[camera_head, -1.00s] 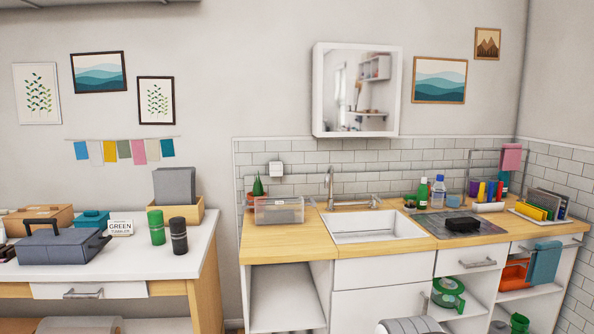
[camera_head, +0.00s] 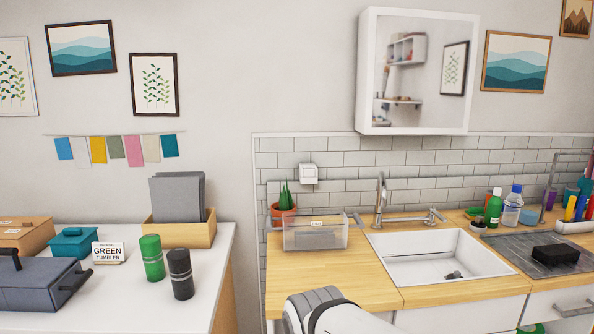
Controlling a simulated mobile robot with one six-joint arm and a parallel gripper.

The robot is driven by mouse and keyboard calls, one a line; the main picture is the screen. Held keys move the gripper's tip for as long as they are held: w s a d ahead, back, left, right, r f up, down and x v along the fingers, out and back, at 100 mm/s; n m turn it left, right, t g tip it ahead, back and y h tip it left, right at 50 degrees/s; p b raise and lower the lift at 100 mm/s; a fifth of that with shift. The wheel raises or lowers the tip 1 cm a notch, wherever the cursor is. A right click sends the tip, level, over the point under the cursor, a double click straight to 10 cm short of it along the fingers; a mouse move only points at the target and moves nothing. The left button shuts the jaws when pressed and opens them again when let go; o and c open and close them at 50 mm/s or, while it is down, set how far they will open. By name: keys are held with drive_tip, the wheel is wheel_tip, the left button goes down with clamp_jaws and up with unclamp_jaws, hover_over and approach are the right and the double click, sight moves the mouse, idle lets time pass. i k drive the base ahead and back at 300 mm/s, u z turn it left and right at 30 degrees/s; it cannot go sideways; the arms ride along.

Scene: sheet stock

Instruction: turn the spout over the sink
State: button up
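The tap's spout (camera_head: 381,190) is a slim metal gooseneck standing upright behind the back left corner of the sink. Its outlet direction is hard to tell at this size. A low metal arm with a lever (camera_head: 432,216) runs right from the tap's foot along the back of the sink. The white rectangular sink (camera_head: 400,269) is set in the wooden counter, with a small dark drain piece in it. A white and grey part of my arm shows at the bottom centre, in front of the counter. My gripper is not in view, and nothing touches the tap.
A clear bin (camera_head: 315,233) and a potted cactus (camera_head: 284,200) stand left of the tap. Bottles (camera_head: 493,208) and a grey mat (camera_head: 510,246) with a black block (camera_head: 556,254) are right of the sink. A mirror cabinet (camera_head: 363,75) hangs above. The counter's front left is clear.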

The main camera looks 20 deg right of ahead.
sight(381, 189)
drive_tip(key=z, duration=0.4)
drive_tip(key=i, duration=1.05)
drive_tip(key=z, duration=0.85)
drive_tip(key=k, duration=0.9)
drive_tip(key=z, duration=0.15)
drive_tip(key=i, duration=0.95)
drive_tip(key=u, duration=0.1)
